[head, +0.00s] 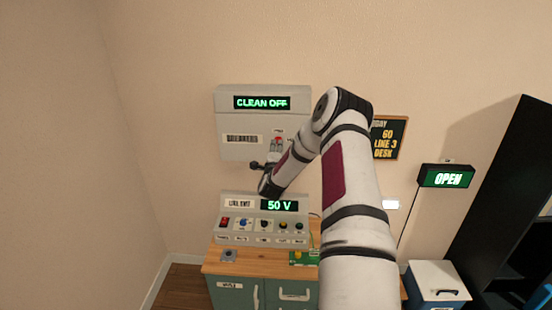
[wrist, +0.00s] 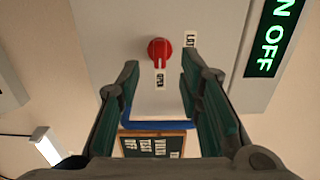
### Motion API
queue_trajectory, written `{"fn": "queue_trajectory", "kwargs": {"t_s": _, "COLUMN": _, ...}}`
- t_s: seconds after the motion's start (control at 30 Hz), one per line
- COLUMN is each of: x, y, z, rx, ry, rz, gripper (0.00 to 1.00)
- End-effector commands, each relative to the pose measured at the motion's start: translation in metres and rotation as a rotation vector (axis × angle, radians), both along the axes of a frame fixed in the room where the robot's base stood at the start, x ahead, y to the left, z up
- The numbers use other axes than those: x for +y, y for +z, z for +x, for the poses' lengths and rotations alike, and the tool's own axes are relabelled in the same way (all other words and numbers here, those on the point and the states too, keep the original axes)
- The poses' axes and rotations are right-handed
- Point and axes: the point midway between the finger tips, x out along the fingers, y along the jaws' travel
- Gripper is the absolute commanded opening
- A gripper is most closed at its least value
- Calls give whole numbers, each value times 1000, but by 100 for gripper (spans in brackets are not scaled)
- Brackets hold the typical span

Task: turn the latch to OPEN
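The latch is a red round knob with a raised ridge (wrist: 160,51) on the face of a pale wall box (head: 232,151). The knob also shows small in the head view (head: 278,141). In the wrist view, an OPEN label (wrist: 160,80) sits just below the knob and a second label, apparently LOCK (wrist: 191,40), to its right. The ridge runs roughly up-down in the wrist picture; I cannot tell which end is its pointer. My gripper (wrist: 160,66) is open, with nothing between its fingertips. It faces the knob and appears apart from it. In the head view my arm partly covers the box.
The wall box's display (head: 262,102) reads CLEAN OFF. Below stands a console (head: 228,209) with knobs and a 50 V display, on a wood-topped cabinet (head: 240,265). A dark notice board (head: 389,137) and a lit OPEN sign (head: 447,178) are to the right.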

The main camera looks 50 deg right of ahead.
Motion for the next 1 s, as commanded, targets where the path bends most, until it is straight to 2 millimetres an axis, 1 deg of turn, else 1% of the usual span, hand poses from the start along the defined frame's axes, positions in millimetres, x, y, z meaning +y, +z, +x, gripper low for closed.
{"fn": "queue_trajectory", "kwargs": {"t_s": 0.1, "x": 18, "y": 0, "z": -15, "rx": 3, "ry": 1, "rz": 0, "gripper": 33}}
{"fn": "queue_trajectory", "kwargs": {"t_s": 0.2, "x": 30, "y": 0, "z": -26, "rx": 1, "ry": 0, "rz": -1, "gripper": 33}}
{"fn": "queue_trajectory", "kwargs": {"t_s": 0.4, "x": 44, "y": 0, "z": -39, "rx": 0, "ry": -1, "rz": -1, "gripper": 33}}
{"fn": "queue_trajectory", "kwargs": {"t_s": 0.57, "x": 47, "y": 0, "z": -41, "rx": 0, "ry": -2, "rz": -1, "gripper": 33}}
{"fn": "queue_trajectory", "kwargs": {"t_s": 1.0, "x": 47, "y": 0, "z": -41, "rx": -1, "ry": -1, "rz": -1, "gripper": 33}}
